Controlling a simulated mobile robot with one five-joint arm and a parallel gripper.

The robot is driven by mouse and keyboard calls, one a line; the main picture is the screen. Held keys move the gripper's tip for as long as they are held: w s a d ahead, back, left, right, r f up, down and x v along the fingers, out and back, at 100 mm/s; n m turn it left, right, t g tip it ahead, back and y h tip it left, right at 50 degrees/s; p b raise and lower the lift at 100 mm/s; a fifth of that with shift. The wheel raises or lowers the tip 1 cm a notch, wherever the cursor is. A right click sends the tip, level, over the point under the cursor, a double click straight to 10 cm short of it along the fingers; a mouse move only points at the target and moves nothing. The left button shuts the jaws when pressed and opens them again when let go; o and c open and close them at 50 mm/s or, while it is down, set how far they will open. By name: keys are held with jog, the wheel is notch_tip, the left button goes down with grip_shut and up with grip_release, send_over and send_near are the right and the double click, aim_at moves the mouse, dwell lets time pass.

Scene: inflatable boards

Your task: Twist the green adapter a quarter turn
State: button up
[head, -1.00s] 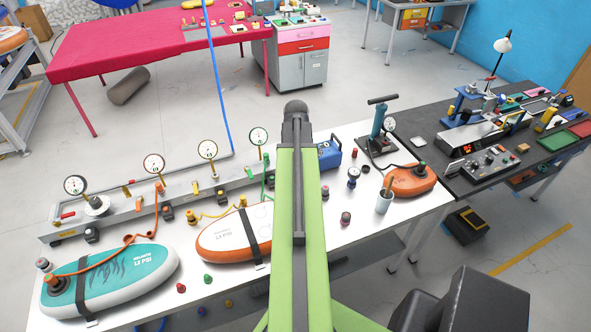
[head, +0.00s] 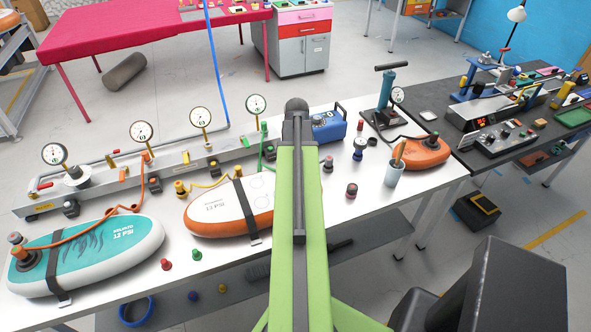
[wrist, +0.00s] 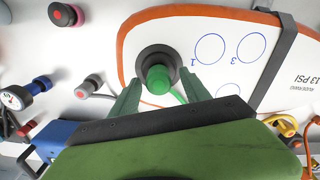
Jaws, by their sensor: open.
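The green adapter (wrist: 158,79) sits in a dark round valve (wrist: 172,58) on the white board with an orange rim (wrist: 140,30). A green hose runs from it. My gripper (wrist: 159,75) is open, with one green finger on each side of the adapter in the wrist view. Whether the fingers touch it I cannot tell. In the head view the same board (head: 215,210) lies strapped on the white bench, and my arm hides the adapter and gripper. The green hose (head: 264,155) shows beside the arm, below a gauge (head: 256,105).
A teal board (head: 110,250) with an orange hose lies at the left, and a small orange board (head: 425,153) at the right. A rail (head: 110,185) with gauges runs along the back. Loose red (head: 166,265) and green (head: 196,255) caps lie near the front edge. A cup (head: 394,174) stands at right.

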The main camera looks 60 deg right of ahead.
jog(key=shift+r, duration=0.1)
grip_shut()
jog(key=c, duration=0.7)
grip_release()
jog(key=shift+c, duration=0.2)
grip_shut()
jog(key=n, duration=0.5)
jog(key=shift+a, duration=0.15)
